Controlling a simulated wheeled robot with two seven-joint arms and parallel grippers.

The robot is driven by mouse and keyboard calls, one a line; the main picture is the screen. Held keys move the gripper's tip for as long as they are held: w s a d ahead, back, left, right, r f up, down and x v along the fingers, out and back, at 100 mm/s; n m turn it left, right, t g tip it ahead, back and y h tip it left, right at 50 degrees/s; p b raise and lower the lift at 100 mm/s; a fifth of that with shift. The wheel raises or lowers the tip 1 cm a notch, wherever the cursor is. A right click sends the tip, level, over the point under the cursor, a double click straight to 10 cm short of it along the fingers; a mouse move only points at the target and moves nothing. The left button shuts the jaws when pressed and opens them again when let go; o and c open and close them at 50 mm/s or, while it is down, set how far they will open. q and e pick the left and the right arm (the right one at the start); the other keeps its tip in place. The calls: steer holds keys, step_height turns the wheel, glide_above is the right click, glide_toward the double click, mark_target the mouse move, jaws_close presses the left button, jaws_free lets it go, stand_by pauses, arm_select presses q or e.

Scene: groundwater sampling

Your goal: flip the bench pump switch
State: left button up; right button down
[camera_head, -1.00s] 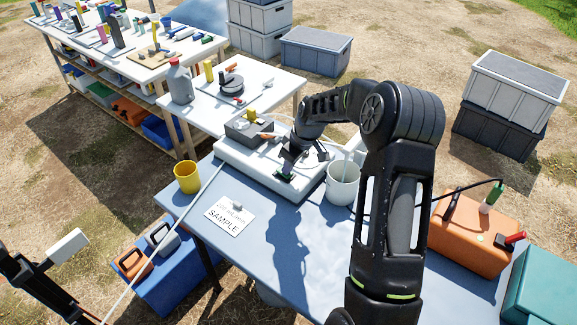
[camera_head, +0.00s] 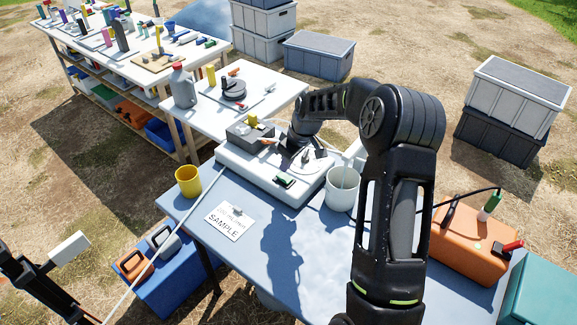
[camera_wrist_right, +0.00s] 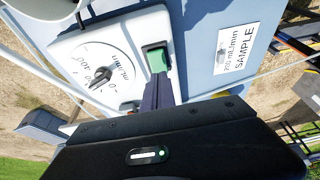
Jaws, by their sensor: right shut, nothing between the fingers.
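The bench pump (camera_head: 238,167) is a white base with a grey pump head (camera_head: 244,131) and a round dial on top, on the blue table. Its green switch (camera_head: 284,181) sits in a dark frame near the front edge. In the right wrist view the green switch (camera_wrist_right: 157,60) is beside the white dial (camera_wrist_right: 110,60). My right gripper (camera_head: 294,146) is shut and empty above the pump, partly hidden by its own arm. In the wrist view its fingertips (camera_wrist_right: 158,90) overlap the switch's lower end; I cannot tell whether they touch.
A white bucket (camera_head: 341,190) stands right of the pump. A yellow cup (camera_head: 188,181) and a sample card (camera_head: 230,220) lie to the left. An orange case (camera_head: 466,245) is at the right. A thin tube crosses the left side. The table's front middle is clear.

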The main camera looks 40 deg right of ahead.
steer(key=s+b+v, duration=0.2)
steer(key=v, duration=0.9)
steer(key=shift+d+f, duration=0.3)
steer(key=shift+f, duration=0.15)
steer(key=shift+s, duration=0.1)
steer(key=shift+f, duration=0.1)
